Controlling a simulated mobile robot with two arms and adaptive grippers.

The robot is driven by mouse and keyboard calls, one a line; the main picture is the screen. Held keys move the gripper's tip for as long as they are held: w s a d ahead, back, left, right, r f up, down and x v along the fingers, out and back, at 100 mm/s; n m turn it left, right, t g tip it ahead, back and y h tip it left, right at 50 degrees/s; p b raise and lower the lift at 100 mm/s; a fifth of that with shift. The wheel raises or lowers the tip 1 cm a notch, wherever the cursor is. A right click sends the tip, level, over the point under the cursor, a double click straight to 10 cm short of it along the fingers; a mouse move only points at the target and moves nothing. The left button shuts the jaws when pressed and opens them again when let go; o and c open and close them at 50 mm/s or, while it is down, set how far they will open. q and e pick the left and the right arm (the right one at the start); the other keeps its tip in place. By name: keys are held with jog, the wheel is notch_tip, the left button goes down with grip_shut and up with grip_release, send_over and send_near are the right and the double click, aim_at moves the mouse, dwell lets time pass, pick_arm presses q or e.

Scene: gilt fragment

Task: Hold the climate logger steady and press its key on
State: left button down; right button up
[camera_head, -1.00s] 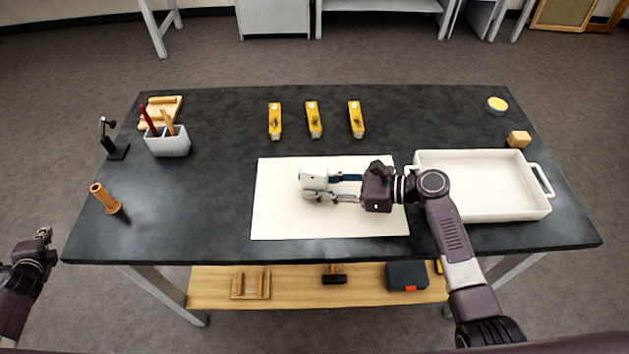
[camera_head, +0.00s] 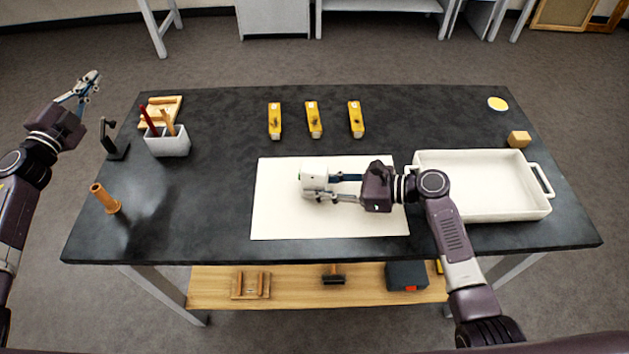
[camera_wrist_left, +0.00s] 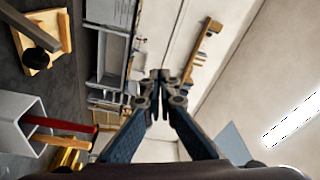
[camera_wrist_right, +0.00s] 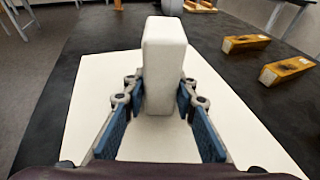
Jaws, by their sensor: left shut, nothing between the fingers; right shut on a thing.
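The climate logger is a small white block (camera_head: 313,179) over the white board in the head view. My right gripper (camera_head: 322,186) is shut on it from the right. In the right wrist view the logger (camera_wrist_right: 163,65) stands upright between the two fingers, its plain back towards the camera. Its key cannot be made out in any view. My left gripper (camera_head: 92,82) is raised beyond the table's left edge, far from the logger. In the left wrist view its fingertips (camera_wrist_left: 160,75) meet with nothing between them.
A white board (camera_head: 275,215) lies mid-table, with several yellow blocks, one here (camera_head: 313,119), behind it. A white tray (camera_head: 485,212) is at right. At left are a grey pen holder (camera_head: 170,147), a black stand (camera_head: 117,152) and an orange-brown peg (camera_head: 105,199).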

pick_arm(q)
jog(key=s+d+f+m+g+h, duration=0.15)
jog(key=d+f+h, duration=0.25)
jog(key=d, duration=0.6)
jog(key=s+d+f+m+g+h, duration=0.1)
jog(key=s+d+f+g+h, duration=0.2)
jog(key=d, duration=0.7)
jog(key=s+d+f+g+h, duration=0.1)
jog(key=s+d+f+g, duration=0.1)
jog(key=d, duration=0.3)
jog(key=s+d+f+g+h, duration=0.2)
jog(key=s+d+f, duration=0.2)
jog(key=d+f, duration=0.1)
jog(key=s+d+f+m+g+h, duration=0.1)
jog(key=s+d+f+g, duration=0.1)
jog(key=d, duration=0.4)
jog(key=shift+s+d+f+h, duration=0.1)
jog(key=shift+s+f+h, duration=0.3)
jog(key=shift+s+f, duration=0.3)
jog(key=shift+s+d+f, duration=0.1)
jog(key=shift+s+d, duration=0.25)
jog(key=shift+d, duration=1.05)
jog(key=shift+s+d+r, duration=0.1)
jog(key=shift+s+d, duration=0.3)
jog(key=shift+d, duration=0.95)
jog(key=shift+s+d+f, duration=0.1)
jog(key=shift+s+d, duration=0.25)
jog(key=shift+d, duration=1.05)
jog(key=shift+d, duration=0.1)
